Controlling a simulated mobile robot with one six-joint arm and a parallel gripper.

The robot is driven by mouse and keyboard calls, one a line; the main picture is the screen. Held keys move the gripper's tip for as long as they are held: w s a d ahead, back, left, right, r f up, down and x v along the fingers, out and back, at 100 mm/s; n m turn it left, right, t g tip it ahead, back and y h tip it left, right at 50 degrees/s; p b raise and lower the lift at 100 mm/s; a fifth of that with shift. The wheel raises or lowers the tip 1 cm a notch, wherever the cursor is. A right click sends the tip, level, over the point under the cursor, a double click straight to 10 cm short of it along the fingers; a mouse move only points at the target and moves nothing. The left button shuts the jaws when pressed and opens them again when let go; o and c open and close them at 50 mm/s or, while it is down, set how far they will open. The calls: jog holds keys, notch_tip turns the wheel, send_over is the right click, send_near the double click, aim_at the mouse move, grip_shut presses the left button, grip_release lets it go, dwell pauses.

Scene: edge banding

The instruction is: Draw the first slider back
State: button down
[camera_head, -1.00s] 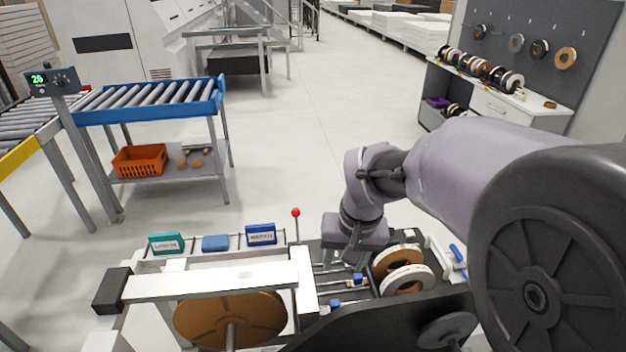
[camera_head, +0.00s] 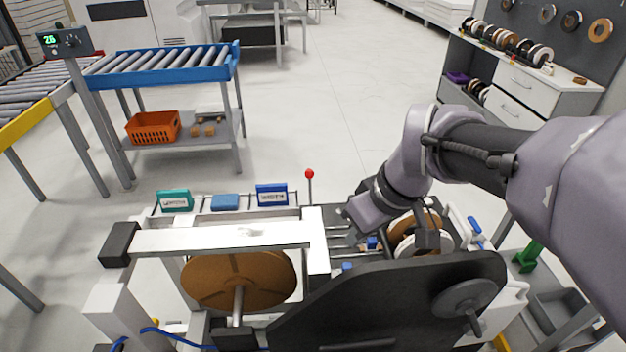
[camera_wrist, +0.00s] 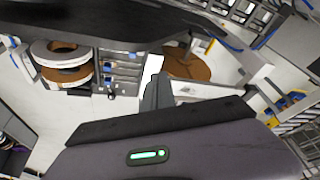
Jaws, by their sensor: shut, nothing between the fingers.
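The sliders are small blue-tipped blocks on thin rails beside the tape rolls. In the head view a far slider (camera_head: 371,243) and a near slider (camera_head: 346,267) show; which one is the first I cannot tell. In the wrist view the slider rails (camera_wrist: 120,72) lie left of my gripper (camera_wrist: 155,92). My gripper is shut and empty, its dark fingers apart from the sliders in the picture. In the head view the gripper body is tilted above the rails and its fingertips are not clearly visible.
A brown and a white tape roll (camera_head: 438,243) stand right of the rails. A large brown reel (camera_head: 238,283) and a white beam (camera_head: 225,237) are to the left. A black plate (camera_head: 390,300) rises in front. A red-topped lever (camera_head: 309,174) stands behind.

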jog(key=w+d+f+n+g+y, duration=0.1)
jog(key=w+d+f+n+g, duration=0.1)
jog(key=w+f+n, duration=0.6)
jog(key=w+d+f+n+g, duration=0.15)
jog(key=w+f+n, duration=0.3)
jog(key=f, duration=0.55)
jog(key=b+x, duration=0.1)
jog(key=x, duration=0.2)
jog(key=b+x, duration=0.1)
jog(key=x, duration=0.2)
jog(key=w+b+x, duration=0.1)
jog(key=x, duration=0.2)
jog(key=shift+a+f, duration=0.15)
jog(key=shift+f, duration=0.15)
jog(key=d, duration=0.9)
jog(key=shift+d, duration=0.3)
